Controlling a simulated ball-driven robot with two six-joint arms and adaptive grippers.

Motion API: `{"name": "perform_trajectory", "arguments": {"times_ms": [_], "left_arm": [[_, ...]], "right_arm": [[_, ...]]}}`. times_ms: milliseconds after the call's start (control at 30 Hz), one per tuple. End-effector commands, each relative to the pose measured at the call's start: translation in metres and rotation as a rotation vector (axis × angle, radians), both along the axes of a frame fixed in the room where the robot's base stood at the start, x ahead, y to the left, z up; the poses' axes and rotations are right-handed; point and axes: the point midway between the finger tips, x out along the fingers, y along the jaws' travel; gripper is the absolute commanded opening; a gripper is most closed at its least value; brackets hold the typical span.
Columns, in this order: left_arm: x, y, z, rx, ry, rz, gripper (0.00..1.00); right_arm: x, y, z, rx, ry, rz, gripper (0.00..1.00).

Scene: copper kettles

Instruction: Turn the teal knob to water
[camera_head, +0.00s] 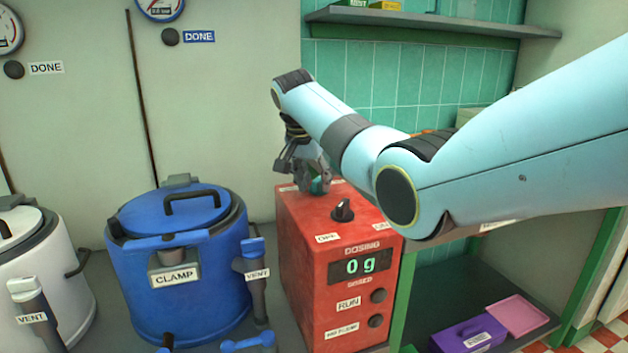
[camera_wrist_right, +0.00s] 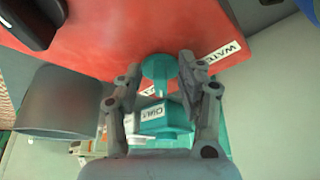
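The teal knob (camera_wrist_right: 160,72) shows in the right wrist view against the red dosing box, with a WATER label to its right. A teal faceted piece (camera_wrist_right: 168,118) with a small white label sits just below it in the picture; I cannot tell whether it is part of the knob. My right gripper (camera_wrist_right: 160,66) has one finger on each side of the knob, very close to it; contact is unclear. In the head view a bit of the teal knob (camera_head: 319,186) shows under my right gripper (camera_head: 308,175) on the box top. My left gripper is not in view.
The red dosing box (camera_head: 312,268) reads 0 g and has a black knob (camera_head: 343,210) on top. A blue lidded kettle (camera_head: 180,275) stands left of it, a white one (camera_head: 38,262) farther left. A purple box (camera_head: 468,335) is low at right.

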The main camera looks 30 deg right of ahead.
Motion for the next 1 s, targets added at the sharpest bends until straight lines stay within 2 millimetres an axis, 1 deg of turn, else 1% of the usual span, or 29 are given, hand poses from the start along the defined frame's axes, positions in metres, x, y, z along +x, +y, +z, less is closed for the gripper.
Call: {"name": "perform_trajectory", "arguments": {"times_ms": [33,200,300,533,667,767,867,1000], "left_arm": [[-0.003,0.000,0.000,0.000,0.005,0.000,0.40],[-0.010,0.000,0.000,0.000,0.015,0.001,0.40],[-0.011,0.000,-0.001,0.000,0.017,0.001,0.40],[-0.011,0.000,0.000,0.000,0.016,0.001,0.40],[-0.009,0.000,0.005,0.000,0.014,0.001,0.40],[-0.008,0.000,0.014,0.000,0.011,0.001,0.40],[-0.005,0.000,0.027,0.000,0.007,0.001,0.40],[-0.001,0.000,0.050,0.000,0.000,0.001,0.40]], "right_arm": [[0.000,0.000,0.000,0.000,0.000,0.000,0.36],[0.000,0.000,0.000,0.000,0.000,0.000,0.14],[0.000,0.000,0.000,0.000,0.000,0.000,0.01],[0.000,0.000,0.001,0.000,0.000,0.002,0.00],[-0.001,0.000,0.002,0.000,0.000,0.020,0.00],[-0.002,-0.001,0.003,0.000,0.001,0.049,0.00],[-0.003,-0.002,0.006,0.000,0.001,0.099,0.00],[-0.005,-0.004,0.007,0.000,0.001,0.199,0.00]]}}
